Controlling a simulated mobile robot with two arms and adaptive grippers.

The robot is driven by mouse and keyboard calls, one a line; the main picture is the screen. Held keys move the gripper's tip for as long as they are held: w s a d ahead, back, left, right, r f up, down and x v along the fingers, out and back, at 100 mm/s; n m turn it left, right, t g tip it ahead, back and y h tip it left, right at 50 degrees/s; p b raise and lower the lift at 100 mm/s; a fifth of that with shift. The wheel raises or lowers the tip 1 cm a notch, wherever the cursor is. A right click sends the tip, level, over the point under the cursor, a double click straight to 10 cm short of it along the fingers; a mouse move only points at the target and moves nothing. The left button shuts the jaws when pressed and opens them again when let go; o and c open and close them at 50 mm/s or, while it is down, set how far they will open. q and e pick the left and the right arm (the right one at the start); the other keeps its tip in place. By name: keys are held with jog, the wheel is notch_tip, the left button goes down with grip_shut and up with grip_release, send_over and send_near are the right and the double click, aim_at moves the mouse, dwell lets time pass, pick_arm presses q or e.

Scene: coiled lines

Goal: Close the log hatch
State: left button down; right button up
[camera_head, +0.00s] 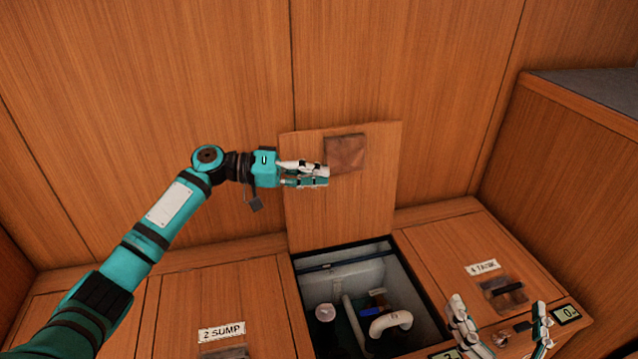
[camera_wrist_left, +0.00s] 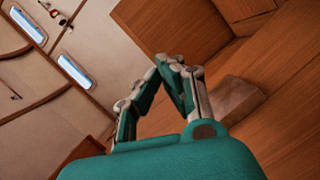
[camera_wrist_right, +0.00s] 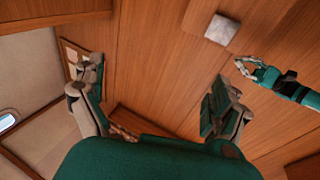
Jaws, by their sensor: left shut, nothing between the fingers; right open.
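A wooden hatch lid (camera_head: 300,215) stands raised, close to upright against the back wall, above an open square hatch opening (camera_head: 425,325). The lid has a darker square plate (camera_head: 345,152) near its upper middle. My left gripper (camera_head: 327,175) is shut and empty, with its fingertips at the plate's lower left edge; whether they touch it I cannot tell. The plate also shows in the left wrist view (camera_wrist_left: 238,98), beside the closed fingers, and in the right wrist view (camera_wrist_right: 222,29). My right gripper (camera_head: 503,322) is open and empty, low at the right front of the opening.
Inside the opening are a white bent pipe (camera_head: 390,322), a blue part (camera_head: 370,312) and a pinkish round part (camera_head: 325,312). A closed panel labelled 2 SUMP (camera_head: 222,331) lies left, and one labelled 4 TANK (camera_head: 482,267) right. A small display (camera_head: 566,314) sits at the right front edge.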

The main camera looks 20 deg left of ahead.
pick_arm(q)
jog(key=shift+s+d+f, duration=0.4)
jog(key=shift+s+d, duration=0.1)
jog(key=shift+s, duration=0.2)
pick_arm(e)
jog(key=shift+s+a+r+t, duration=0.1)
jog(key=shift+r+t, duration=0.4)
jog(key=shift+r, duration=0.25)
pick_arm(q)
jog(key=shift+s+a, duration=0.1)
jog(key=shift+a, duration=0.05)
dwell(0.4)
